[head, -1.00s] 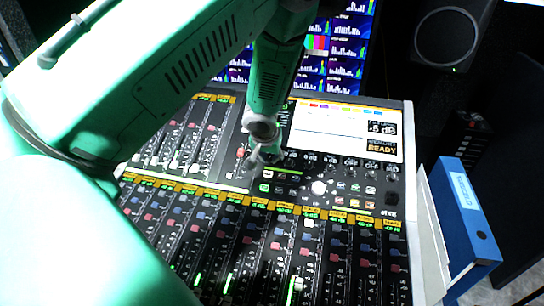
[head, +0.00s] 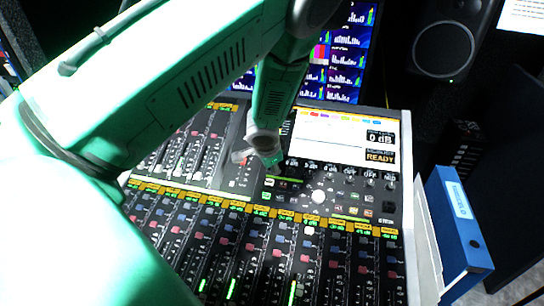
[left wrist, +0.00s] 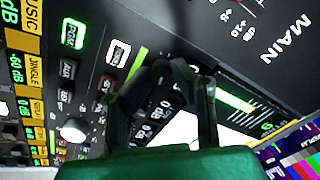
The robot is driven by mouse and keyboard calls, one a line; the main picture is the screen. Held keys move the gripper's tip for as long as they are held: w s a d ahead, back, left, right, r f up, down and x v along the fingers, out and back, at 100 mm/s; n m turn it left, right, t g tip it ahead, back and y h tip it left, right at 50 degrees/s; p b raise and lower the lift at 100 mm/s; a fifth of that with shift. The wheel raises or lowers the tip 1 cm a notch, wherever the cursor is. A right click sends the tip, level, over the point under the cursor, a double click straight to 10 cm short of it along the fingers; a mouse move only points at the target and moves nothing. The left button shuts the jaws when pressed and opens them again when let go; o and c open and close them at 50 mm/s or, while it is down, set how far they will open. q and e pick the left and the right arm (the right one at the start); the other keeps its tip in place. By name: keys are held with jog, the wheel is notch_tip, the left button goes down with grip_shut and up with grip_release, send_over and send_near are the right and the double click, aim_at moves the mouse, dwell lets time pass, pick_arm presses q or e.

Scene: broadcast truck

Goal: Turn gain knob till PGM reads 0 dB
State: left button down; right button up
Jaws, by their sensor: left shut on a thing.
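The mixing console (head: 408,200) fills the middle of the head view. Its screen (head: 325,143) has a dark readout (head: 381,137) at the right that reads 0 dB, above a yellow READY box (head: 381,156). My left gripper (head: 252,158) comes down onto the console just below the screen's left side. In the left wrist view my left gripper (left wrist: 172,70) has its dark fingers closed in at the panel, beside the MAIN label (left wrist: 285,40). The gain knob is hidden at the fingertips. My right gripper is not in view.
A lit PGM button (left wrist: 73,33) and a white knob (left wrist: 73,130) are near the fingers. Fader rows (head: 270,255) fill the console's front. A blue binder (head: 458,220) stands at the right, a speaker (head: 450,40) behind. My left arm covers the head view's left side.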

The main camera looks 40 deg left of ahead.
pick_arm(q)
jog(key=shift+w+m, duration=0.1)
jog(key=shift+m, duration=0.9)
jog(key=shift+d, duration=0.1)
jog(key=c, duration=1.4)
grip_release()
jog(key=shift+w, duration=0.1)
jog(key=shift+c, duration=0.2)
jog(key=shift+w+f, duration=0.2)
jog(key=shift+f, duration=0.05)
jog(key=shift+s+a, duration=0.15)
jog(key=shift+a, duration=0.1)
jog(key=shift+r, duration=0.1)
jog(key=shift+s+d+r, duration=0.15)
jog(key=shift+d+r, duration=0.05)
jog(key=shift+r, duration=0.25)
jog(key=v, duration=1.1)
